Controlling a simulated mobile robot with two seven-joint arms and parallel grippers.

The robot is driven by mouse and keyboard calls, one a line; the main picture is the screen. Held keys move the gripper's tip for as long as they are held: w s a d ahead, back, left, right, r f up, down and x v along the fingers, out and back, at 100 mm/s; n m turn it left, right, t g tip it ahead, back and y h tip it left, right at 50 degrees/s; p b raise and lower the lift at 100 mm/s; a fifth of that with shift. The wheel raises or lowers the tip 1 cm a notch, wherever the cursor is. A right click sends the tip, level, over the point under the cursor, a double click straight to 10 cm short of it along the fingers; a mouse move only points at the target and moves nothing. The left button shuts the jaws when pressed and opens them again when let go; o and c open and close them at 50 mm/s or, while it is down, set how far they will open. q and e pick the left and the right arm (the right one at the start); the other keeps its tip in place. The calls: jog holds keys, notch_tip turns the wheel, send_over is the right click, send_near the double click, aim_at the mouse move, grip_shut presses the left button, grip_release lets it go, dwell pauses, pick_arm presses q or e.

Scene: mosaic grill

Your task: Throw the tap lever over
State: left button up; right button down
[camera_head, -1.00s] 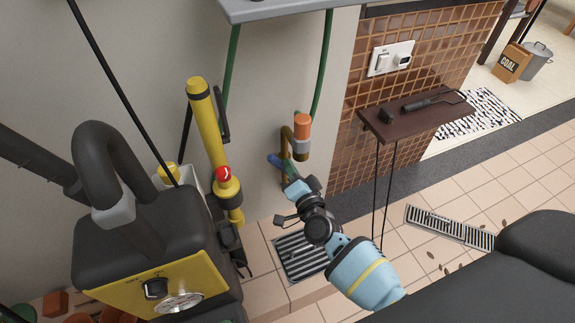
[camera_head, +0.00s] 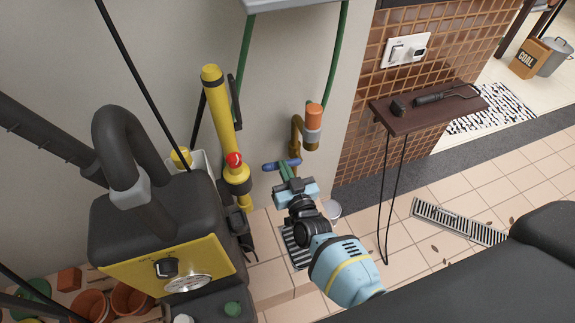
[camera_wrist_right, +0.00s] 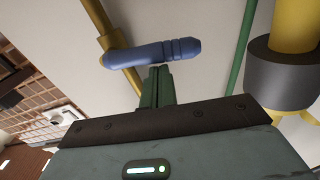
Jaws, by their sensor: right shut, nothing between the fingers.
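The tap lever (camera_head: 281,165) is a blue handle on the brass pipe of the wall tap (camera_head: 298,135). It lies roughly level across the pipe in the head view. In the right wrist view the lever (camera_wrist_right: 152,53) spans crosswise just beyond my fingertips. My right gripper (camera_head: 286,174) is at the near side of the lever, with its fingers shut and empty. In the right wrist view its fingertips (camera_wrist_right: 160,72) come right up under the lever's lower edge; I cannot tell if they touch. My left gripper is not in view.
A yellow pipe with a red knob (camera_head: 234,160) stands left of the tap, behind a black and yellow machine (camera_head: 170,275). Green hoses (camera_head: 338,50) hang above. A dark wall shelf (camera_head: 430,110) juts out at right. A floor grate (camera_head: 297,248) lies below my gripper.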

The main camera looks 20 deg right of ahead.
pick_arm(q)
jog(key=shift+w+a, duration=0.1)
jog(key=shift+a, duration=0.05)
pick_arm(e)
jog(key=shift+a+f+n, duration=0.2)
jog(key=shift+f+n, duration=0.2)
jog(key=shift+n, duration=0.3)
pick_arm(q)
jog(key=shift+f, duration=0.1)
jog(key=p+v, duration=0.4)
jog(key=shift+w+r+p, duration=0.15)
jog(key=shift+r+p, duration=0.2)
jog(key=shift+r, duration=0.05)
pick_arm(e)
jog(key=s+r, duration=0.3)
jog(key=s, duration=0.8)
jog(key=shift+d+r, duration=0.25)
jog(key=shift+r, duration=0.1)
